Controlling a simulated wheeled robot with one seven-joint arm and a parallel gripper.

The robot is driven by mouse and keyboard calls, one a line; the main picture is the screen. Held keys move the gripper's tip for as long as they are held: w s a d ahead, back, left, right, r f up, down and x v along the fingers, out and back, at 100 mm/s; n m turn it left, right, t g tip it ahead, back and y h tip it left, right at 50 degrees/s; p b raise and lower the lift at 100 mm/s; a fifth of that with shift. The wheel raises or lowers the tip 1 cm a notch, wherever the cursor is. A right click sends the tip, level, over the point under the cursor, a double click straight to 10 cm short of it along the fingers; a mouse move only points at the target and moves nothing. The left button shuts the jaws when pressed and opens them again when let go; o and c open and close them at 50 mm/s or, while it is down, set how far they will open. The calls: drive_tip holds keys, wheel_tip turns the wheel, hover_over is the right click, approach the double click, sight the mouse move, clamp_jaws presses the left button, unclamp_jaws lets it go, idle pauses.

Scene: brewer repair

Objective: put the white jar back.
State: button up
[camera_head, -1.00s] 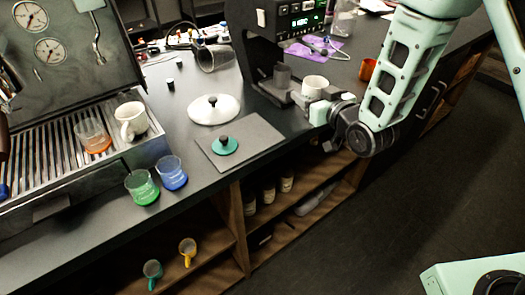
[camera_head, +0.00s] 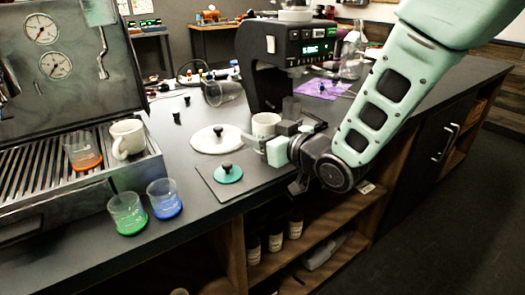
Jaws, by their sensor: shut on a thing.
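The white jar (camera_head: 265,122) is in front of the black machine, just right of the white lid. It looks upright, with its open rim up. My gripper (camera_head: 262,142) reaches in from the right and is shut on the jar, hiding part of its lower side. I cannot tell whether the jar's base touches the counter. The white lid (camera_head: 205,142) with a black knob lies on the counter. A teal lid (camera_head: 228,176) with a black knob lies on a dark grey mat (camera_head: 252,183).
The black machine (camera_head: 258,65) with a green display stands behind the jar. Green (camera_head: 128,214) and blue (camera_head: 164,200) beakers stand near the counter's front edge at left. An espresso machine (camera_head: 40,165) carries an orange beaker (camera_head: 83,152) and a white mug (camera_head: 128,139).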

drive_tip(key=shift+f, duration=1.9)
drive_tip(key=o, duration=1.1)
drive_tip(key=shift+f, duration=0.1)
drive_tip(key=shift+r, duration=0.2)
drive_tip(key=b+v, duration=0.1)
drive_tip(key=v, duration=0.6)
drive_tip(key=shift+s+d+f, duration=0.1)
drive_tip(key=shift+s+d, duration=0.1)
drive_tip(key=shift+s, duration=0.05)
